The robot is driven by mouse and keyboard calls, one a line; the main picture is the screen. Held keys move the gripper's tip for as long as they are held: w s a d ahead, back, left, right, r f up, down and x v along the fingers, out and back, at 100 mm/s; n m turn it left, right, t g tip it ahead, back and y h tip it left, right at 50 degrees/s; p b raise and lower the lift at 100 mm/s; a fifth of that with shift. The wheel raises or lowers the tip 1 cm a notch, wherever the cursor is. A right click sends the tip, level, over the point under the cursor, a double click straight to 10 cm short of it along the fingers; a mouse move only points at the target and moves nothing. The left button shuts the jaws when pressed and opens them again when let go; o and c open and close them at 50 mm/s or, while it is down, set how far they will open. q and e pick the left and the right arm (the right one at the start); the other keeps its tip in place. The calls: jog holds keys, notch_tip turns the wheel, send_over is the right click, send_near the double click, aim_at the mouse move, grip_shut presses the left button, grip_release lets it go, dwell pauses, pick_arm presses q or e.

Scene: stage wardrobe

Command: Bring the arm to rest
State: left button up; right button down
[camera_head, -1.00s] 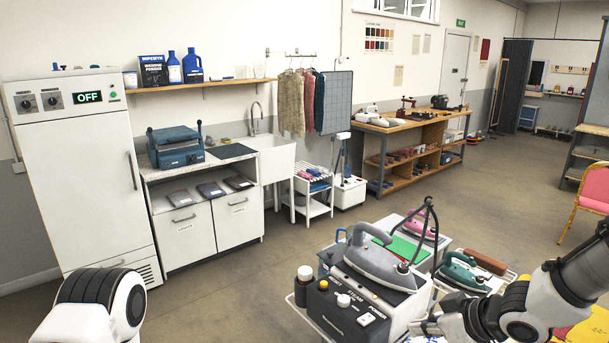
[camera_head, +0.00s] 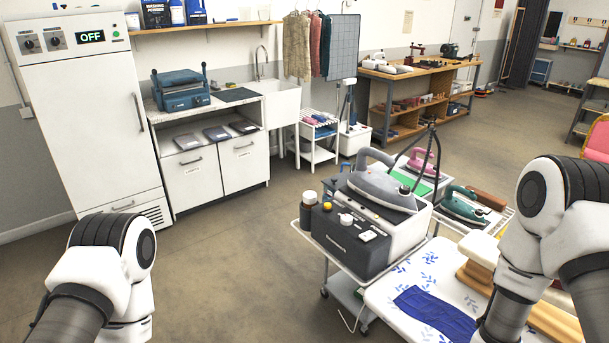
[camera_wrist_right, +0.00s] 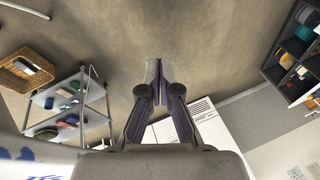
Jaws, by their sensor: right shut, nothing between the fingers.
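My right arm (camera_head: 540,230) stands at the right of the head view, bent at a white joint, with its gripper out of that view. In the right wrist view my right gripper (camera_wrist_right: 159,84) is shut and empty, its two fingertips together over bare floor. My left arm (camera_head: 105,270) shows at the lower left of the head view. Its gripper is not in view.
A trolley holds a grey steam iron (camera_head: 383,188) on its dark base. An ironing board (camera_head: 400,272) with a blue cloth (camera_head: 435,312) lies beside my right arm. A wicker basket (camera_wrist_right: 27,68) sits near a shelf rack. Open floor (camera_head: 225,260) lies left of the trolley.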

pick_arm(q)
notch_tip(320, 180, down, 3)
jog(key=shift+w+f+b, duration=0.1)
jog(key=shift+b, duration=0.8)
pick_arm(e)
jog(key=s+d+f+m+g+h, duration=0.1)
jog(key=s+d+f+m+h, duration=0.3)
jog(key=s+f, duration=0.5)
jog(key=s+m, duration=0.1)
jog(key=s, duration=0.1)
jog(key=shift+s+d+f, duration=0.35)
jog(key=shift+s+d, duration=0.05)
